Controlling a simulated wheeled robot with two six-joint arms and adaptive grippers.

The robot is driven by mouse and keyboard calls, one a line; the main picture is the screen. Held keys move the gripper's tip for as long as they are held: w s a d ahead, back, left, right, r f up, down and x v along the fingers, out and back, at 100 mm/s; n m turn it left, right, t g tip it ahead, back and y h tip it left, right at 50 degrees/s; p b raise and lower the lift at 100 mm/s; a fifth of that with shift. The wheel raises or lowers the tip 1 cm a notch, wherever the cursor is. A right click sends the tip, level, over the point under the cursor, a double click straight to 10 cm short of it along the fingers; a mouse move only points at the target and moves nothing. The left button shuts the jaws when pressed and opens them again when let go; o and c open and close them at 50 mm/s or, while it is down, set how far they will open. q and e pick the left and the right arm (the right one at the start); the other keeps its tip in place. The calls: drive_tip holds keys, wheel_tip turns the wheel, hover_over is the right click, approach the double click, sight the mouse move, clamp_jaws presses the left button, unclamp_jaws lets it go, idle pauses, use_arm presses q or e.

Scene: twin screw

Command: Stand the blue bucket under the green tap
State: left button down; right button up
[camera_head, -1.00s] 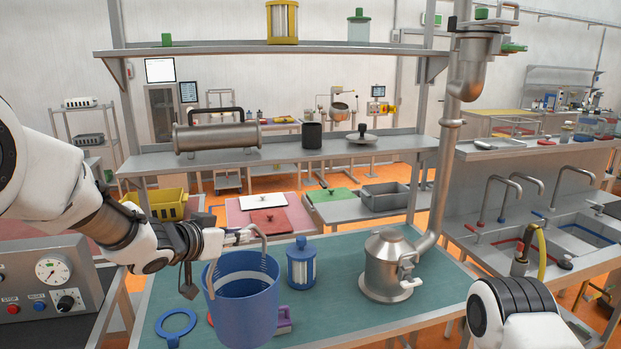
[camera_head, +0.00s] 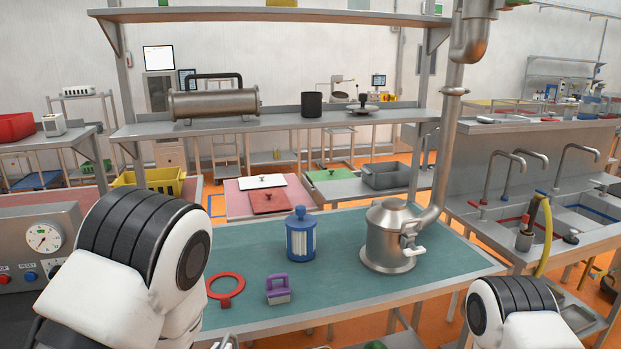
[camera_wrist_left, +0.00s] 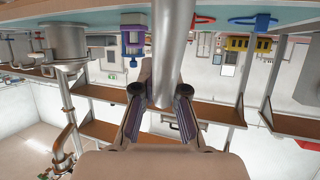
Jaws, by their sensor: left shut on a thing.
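The blue bucket's body is out of sight in both current views. In the left wrist view, my left gripper (camera_wrist_left: 161,92) is shut on a thick grey bar (camera_wrist_left: 175,45), which looks like the bucket's handle. In the head view only my left arm's dark and white joint shows; its gripper is out of frame. My right arm shows at the bottom right, but its gripper does not. Several curved metal taps (camera_head: 494,168) stand over the sinks at the right; I cannot tell which is green.
A blue-capped canister (camera_head: 301,238), a metal pot (camera_head: 391,240), a red ring (camera_head: 226,287) and a purple-handled tool (camera_head: 279,290) stand or lie on the green-topped table (camera_head: 340,285). A thick pipe (camera_head: 447,150) rises behind the pot. Sinks (camera_head: 590,215) lie right, beyond an orange floor gap.

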use_arm(q)
drive_tip(key=shift+n+y, duration=0.4)
drive_tip(key=shift+y, duration=0.1)
drive_tip(key=s+f, duration=0.2)
drive_tip(key=s+a+f, duration=0.1)
drive_tip(key=s+f, duration=0.1)
drive_tip(key=f, duration=0.1)
drive_tip(key=s+a+f, duration=0.1)
drive_tip(key=s+f, duration=0.1)
drive_tip(key=f, duration=0.1)
drive_tip(key=shift+s+f, duration=0.1)
drive_tip(key=shift+s, duration=0.25)
drive_tip(key=shift+d+r, duration=0.1)
drive_tip(key=shift+r, duration=0.3)
drive_tip(key=shift+w, duration=0.1)
